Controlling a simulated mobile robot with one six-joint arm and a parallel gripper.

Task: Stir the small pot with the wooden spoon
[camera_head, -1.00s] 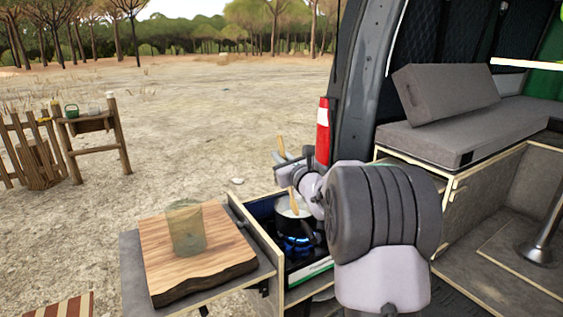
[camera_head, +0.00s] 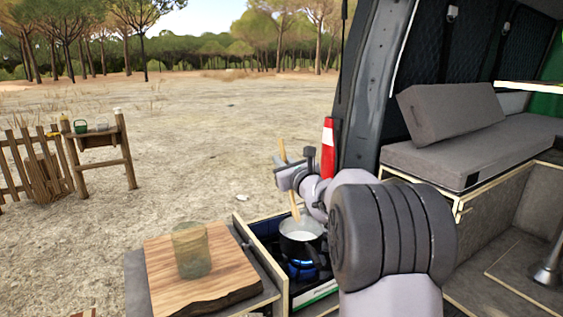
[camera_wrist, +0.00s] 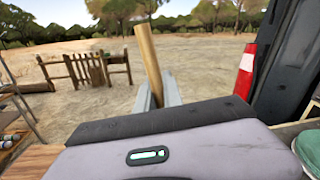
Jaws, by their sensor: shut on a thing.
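The small pot (camera_head: 299,240) stands on a lit gas burner in the pull-out kitchen drawer, with pale contents in it. The wooden spoon (camera_head: 293,201) is held nearly upright, leaning a little, and its lower end reaches down into the pot's opening. My gripper (camera_head: 284,166) is shut on the spoon's handle above the pot. In the wrist view the spoon's handle (camera_wrist: 149,66) rises between my two fingers (camera_wrist: 159,94). The spoon's lower end is hidden in the pot, and my arm covers the area to the pot's right.
A wooden board (camera_head: 200,275) with a translucent greenish glass (camera_head: 191,250) on it lies left of the stove. The van's body and red-white tail light (camera_head: 327,148) stand close behind my arm. A grey cushioned bench (camera_head: 470,146) is at right.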

